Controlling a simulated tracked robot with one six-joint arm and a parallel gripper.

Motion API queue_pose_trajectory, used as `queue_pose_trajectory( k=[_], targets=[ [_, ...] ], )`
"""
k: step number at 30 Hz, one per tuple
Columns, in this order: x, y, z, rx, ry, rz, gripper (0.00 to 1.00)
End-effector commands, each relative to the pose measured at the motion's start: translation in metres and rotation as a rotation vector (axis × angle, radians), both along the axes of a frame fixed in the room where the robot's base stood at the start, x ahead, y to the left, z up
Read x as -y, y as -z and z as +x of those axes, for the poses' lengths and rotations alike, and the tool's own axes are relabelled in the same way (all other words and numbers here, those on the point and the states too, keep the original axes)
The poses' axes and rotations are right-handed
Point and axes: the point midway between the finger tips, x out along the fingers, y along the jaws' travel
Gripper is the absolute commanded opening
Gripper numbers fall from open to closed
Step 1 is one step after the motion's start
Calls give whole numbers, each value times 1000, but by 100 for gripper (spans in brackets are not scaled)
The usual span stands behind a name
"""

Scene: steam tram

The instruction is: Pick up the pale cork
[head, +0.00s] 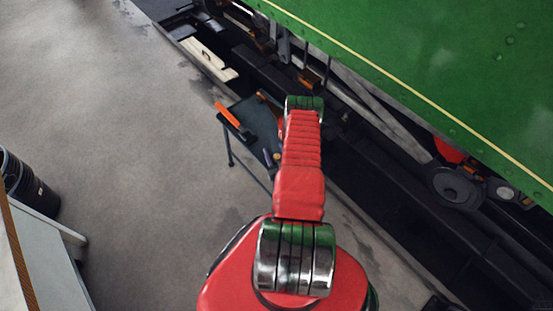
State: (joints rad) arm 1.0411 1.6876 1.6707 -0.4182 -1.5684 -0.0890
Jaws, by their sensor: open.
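I cannot make out a pale cork anywhere in the head view. A small dark table (262,122) stands beside the green vehicle, and my red arm covers its right part. My gripper does not show; only my red arm with its shiny joints is seen, reaching over the right side of the table. What lies behind the arm is hidden.
An orange bar-like thing (228,114) lies at the table's left edge. A pale wooden piece (209,58) lies farther back near the rails. The green vehicle side (440,70) is at the right. Grey floor (130,130) on the left is clear, except a black bin (28,188) beside a pale bench (42,250).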

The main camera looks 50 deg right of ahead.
Motion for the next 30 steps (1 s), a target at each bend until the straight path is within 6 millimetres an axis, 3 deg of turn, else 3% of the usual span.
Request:
queue_pose_trajectory(
  k=[22,30],
  targets=[
    [0,0,0,0,0,0,0],
    [0,0,0,0,0,0,0]
  ],
)
